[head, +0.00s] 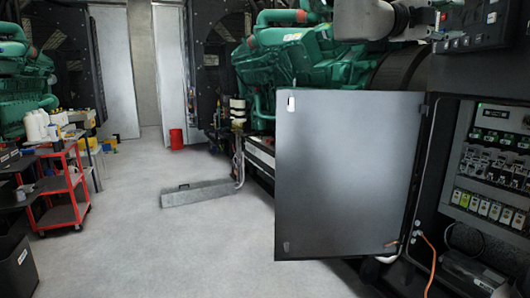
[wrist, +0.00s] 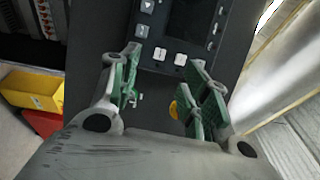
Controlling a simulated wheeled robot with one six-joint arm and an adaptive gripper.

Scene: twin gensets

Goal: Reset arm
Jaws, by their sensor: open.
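My gripper (wrist: 166,75) is open and empty in the wrist view, its green-padded fingers spread in front of a dark control panel (wrist: 95,45). The panel carries a screen (wrist: 187,22) and several light buttons (wrist: 158,54). A small yellow round part (wrist: 173,110) shows between the fingers, close to the right one. Whether the fingers touch the panel cannot be told. In the head view, my grey arm reaches in at the top right beside the control panel (head: 480,22); the fingertips are not clear there.
A black cabinet door (head: 348,175) stands open beside a cabinet with breakers (head: 490,145). Green gensets (head: 300,62) stand behind and at far left. A red cart (head: 62,188) with bottles is at left, a red bucket (head: 177,138) farther back.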

